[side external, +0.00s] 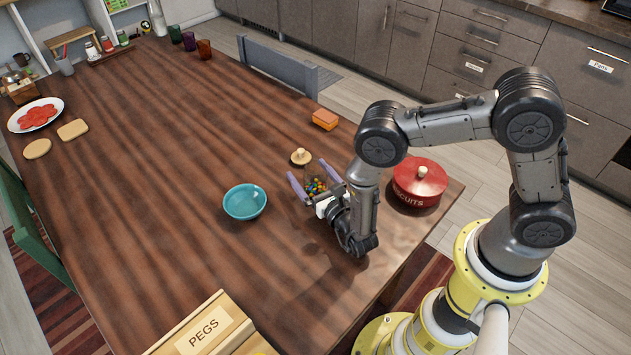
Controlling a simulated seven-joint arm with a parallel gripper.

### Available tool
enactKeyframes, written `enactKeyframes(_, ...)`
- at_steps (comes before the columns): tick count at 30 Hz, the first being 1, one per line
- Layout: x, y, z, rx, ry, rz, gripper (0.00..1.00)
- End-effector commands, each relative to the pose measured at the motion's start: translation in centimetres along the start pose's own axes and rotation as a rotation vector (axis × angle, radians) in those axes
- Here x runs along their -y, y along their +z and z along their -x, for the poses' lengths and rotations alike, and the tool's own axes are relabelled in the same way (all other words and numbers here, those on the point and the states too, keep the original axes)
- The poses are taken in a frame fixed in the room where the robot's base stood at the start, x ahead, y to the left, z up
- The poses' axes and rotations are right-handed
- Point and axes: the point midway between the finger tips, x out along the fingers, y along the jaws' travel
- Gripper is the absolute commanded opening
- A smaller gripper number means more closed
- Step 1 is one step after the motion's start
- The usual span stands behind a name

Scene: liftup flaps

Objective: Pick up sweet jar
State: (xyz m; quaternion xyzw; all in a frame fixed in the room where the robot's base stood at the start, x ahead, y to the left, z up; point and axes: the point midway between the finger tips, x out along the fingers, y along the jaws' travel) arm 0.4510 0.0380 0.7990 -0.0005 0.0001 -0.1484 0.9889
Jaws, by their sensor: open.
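The sweet jar (316,187) is a small clear jar with several coloured sweets in it, on the wooden table. My gripper (307,180) is low over the table, with its two purple fingers apart, one on each side of the jar. I cannot tell whether either finger touches the jar. Part of the jar is hidden behind my gripper. A round wooden lid (301,157) with a knob lies on the table just beyond the jar.
A teal bowl (245,202) stands left of my gripper. A red biscuit tin (419,182) stands to the right, behind my wrist. An orange block (325,119) lies near the far edge. A pegs box (207,328) is at the front. The table's left middle is clear.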

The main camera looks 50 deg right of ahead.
Motion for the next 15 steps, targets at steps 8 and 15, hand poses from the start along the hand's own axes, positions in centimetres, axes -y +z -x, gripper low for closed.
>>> enactKeyframes(8,-0.03,0.0,0.04,0.0,0.001,-0.001,0.75)
enactKeyframes(15,-0.03,0.0,0.05,0.0,0.001,-0.001,0.32)
